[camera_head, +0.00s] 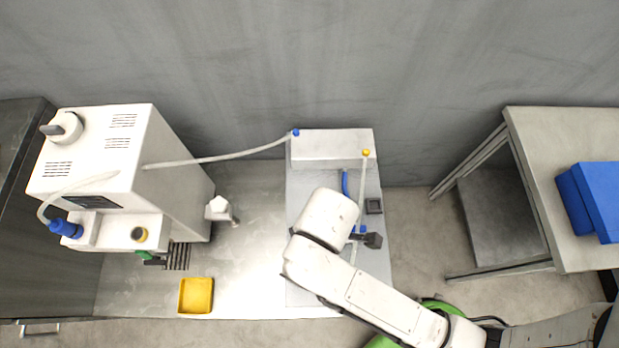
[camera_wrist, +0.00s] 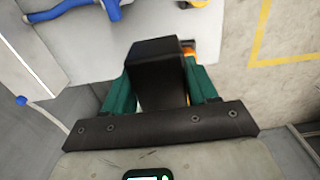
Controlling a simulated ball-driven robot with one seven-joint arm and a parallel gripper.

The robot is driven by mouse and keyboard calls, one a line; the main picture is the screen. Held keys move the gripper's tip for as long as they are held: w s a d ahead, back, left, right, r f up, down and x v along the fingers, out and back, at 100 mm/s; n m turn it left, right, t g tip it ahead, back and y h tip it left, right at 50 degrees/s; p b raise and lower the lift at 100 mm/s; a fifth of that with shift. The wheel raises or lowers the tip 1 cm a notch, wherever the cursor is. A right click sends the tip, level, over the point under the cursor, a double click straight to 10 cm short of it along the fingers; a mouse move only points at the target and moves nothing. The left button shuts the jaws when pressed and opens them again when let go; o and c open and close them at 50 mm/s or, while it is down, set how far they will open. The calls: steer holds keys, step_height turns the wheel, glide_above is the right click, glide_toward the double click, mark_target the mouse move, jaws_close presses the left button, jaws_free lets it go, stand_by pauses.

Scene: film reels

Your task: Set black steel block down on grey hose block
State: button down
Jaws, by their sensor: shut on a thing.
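The black steel block (camera_wrist: 155,72) is held between the teal fingers of my gripper (camera_wrist: 159,88). In the head view the black block (camera_head: 374,241) shows at the right side of my gripper (camera_head: 360,238), over the right part of the bench. The long light grey block with hoses (camera_head: 328,148), which looks like the grey hose block, stands at the back of the bench, behind my gripper and apart from the black block. A blue fitting sits at its left end and a yellow one near its right end. My arm hides part of the bench in front of it.
A small dark square piece (camera_head: 373,206) lies between the hose block and my gripper. A white machine (camera_head: 115,165) with a hose stands at the left, and a yellow tray (camera_head: 196,296) near the front edge. A side table (camera_head: 560,130) carries blue boxes (camera_head: 595,200).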

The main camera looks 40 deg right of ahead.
steer(key=w+d+f, duration=0.2)
steer(key=w, duration=0.1)
steer(key=w+d+f, duration=0.1)
steer(key=w+f, duration=0.2)
steer(key=w, duration=0.1)
steer(key=w+d+f, duration=0.2)
steer(key=w+f, duration=0.1)
steer(key=w, duration=0.1)
steer(key=shift+d+b, duration=0.3)
steer(key=shift+w+d+f, duration=0.2)
steer(key=shift+w+f, duration=0.25)
steer(key=shift+f, duration=0.15)
steer(key=shift+w+d+f, duration=0.1)
steer(key=shift+w+f, duration=0.05)
steer(key=shift+f, duration=1.55)
steer(key=shift+b, duration=0.3)
steer(key=shift+c, duration=1.6)
jaws_free()
steer(key=shift+f, duration=0.15)
step_height(320, 180, up, 12)
steer(key=p, duration=0.1)
